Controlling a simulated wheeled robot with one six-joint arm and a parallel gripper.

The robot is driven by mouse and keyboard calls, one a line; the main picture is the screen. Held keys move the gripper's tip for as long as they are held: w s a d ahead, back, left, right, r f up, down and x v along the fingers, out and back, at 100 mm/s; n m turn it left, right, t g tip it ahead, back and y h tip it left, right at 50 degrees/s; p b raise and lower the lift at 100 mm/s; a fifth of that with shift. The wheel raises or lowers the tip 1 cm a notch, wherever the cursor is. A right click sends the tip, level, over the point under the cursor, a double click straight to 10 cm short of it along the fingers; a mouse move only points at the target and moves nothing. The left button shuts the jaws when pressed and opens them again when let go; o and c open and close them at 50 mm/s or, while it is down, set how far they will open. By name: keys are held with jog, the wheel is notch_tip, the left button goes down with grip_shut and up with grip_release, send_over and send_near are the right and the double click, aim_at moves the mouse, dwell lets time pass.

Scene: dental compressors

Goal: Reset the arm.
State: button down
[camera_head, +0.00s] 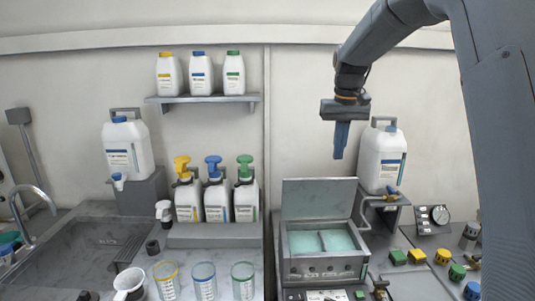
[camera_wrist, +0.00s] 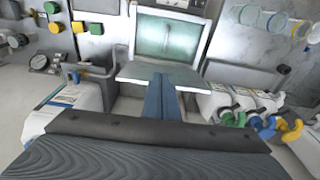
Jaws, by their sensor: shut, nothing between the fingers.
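My gripper (camera_head: 341,140) hangs from my arm at the upper right in the head view, fingers pointing down. Its blue fingers are together with nothing between them. In the wrist view the shut fingers (camera_wrist: 162,98) show at the middle, in front of an open-lidded metal bath. In the head view my gripper is above the open bath (camera_head: 324,267) and left of a large white canister (camera_head: 382,160), apart from both.
Three pump bottles (camera_head: 217,200) stand on a ledge left of the bath. Three small bottles (camera_head: 201,74) sit on a wall shelf (camera_head: 203,99). Three clear cups (camera_head: 204,281) are at the front. Yellow, green and blue knobs (camera_head: 457,272) are at the right. A sink (camera_head: 70,262) is at the left.

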jog(key=s+a+f+b, duration=0.1)
jog(key=s+f+b, duration=0.9)
jog(key=s+f, duration=1.9)
jog(key=shift+s+a+f, duration=0.25)
jog(key=shift+a+f, duration=0.15)
